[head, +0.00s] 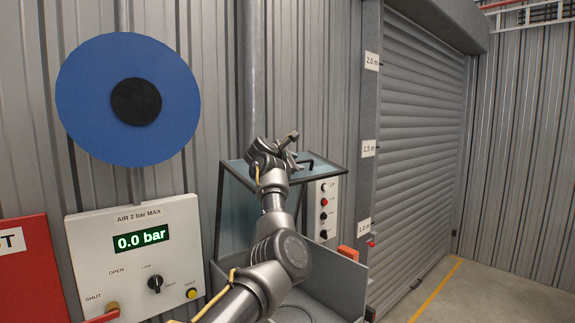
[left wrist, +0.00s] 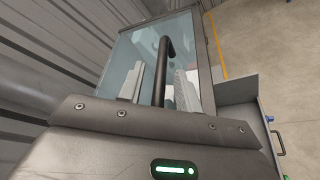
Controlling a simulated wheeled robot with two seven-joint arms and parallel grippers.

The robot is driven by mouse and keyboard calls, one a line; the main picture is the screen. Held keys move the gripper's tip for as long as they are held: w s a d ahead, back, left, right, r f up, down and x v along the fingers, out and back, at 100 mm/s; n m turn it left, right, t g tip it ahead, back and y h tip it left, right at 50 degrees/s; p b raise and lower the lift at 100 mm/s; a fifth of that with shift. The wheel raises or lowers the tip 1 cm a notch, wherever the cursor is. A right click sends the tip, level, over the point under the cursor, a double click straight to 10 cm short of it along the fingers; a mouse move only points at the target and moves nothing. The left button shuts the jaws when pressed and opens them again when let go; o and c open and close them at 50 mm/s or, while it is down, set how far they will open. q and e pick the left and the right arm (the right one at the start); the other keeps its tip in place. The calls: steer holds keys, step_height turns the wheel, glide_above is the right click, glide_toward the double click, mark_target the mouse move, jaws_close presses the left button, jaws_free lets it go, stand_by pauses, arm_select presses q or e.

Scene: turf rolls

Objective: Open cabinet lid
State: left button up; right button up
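The cabinet (head: 234,215) has glass panes in a dark frame and stands against the wall. Its glass lid (head: 234,166) looks closed on top. A black bar handle (head: 322,163) stands on the lid and is partly hidden by my gripper in the head view. My left gripper (head: 291,149) is over the lid at this handle. In the left wrist view, the handle (left wrist: 164,60) runs between the two grey fingers, with gaps showing on both sides. The fingers are apart, so the gripper is open around the bar. My right gripper is not in view.
A panel with knobs (head: 323,208) is on the cabinet's right side. A grey open bin (head: 345,285) is below in front. An air control box (head: 135,245) and a blue disc (head: 80,95) are on the left wall. Floor is free at the right.

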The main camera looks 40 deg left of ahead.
arm_select(q)
steer(key=b+v, duration=0.4)
steer(key=v, duration=0.4)
steer(key=shift+s+f, duration=0.1)
steer(key=shift+s, duration=0.5)
